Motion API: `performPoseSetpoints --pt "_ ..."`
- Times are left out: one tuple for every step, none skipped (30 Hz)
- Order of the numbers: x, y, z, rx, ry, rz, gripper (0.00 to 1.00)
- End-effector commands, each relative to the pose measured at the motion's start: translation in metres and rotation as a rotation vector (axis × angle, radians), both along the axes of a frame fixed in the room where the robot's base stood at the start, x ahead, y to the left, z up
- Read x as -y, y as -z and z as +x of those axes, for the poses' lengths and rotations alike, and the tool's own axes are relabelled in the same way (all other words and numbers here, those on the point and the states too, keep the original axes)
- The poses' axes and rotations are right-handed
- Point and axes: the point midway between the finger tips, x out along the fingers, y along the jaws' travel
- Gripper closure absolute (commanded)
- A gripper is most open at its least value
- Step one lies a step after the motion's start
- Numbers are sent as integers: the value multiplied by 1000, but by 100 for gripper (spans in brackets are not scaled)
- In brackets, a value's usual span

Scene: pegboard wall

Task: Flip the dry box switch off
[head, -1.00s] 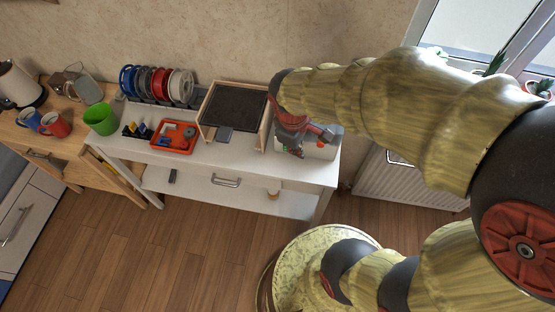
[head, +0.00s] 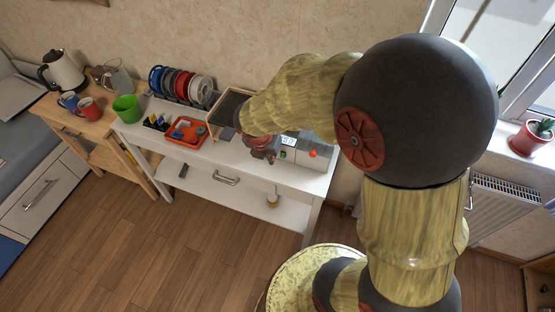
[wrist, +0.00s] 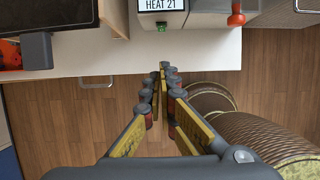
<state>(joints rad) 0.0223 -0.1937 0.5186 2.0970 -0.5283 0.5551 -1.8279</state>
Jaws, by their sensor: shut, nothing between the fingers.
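The dry box (head: 303,151) is a pale grey box on the right end of the white table, with a small lit display and a red knob (head: 312,153) in the head view. The arm's end partly hides the box's left side in the head view.
A black-topped tray (head: 230,106) stands left of the dry box. An orange bin (head: 187,131), spools (head: 181,85) and a green cup (head: 126,108) stand farther left. The red knob juts out right of the green part in the wrist view (wrist: 236,15).

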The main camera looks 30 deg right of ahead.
Motion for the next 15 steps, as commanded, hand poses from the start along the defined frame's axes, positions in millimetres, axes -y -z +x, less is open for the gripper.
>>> performPoseSetpoints --pt "0 0 0 -1 -2 0 100" --pt "0 0 0 -1 -3 -1 100" --pt "0 0 0 -1 -2 0 100" --pt "0 0 0 -1 -2 0 100" --pt "0 0 0 0 -1 0 100" --pt "0 0 0 0 -1 0 100" --pt "0 0 0 0 -1 0 100" --pt "0 0 0 -1 0 0 100" --pt "0 1 0 -1 0 0 100" --pt "0 2 0 -1 0 0 100" --pt "1 4 0 -1 0 0 100" --pt "2 7 0 -2 2 0 100" --pt "3 10 1 -3 2 0 100" --pt "4 14 2 -3 2 0 100" --pt "5 19 3 -3 3 0 100"
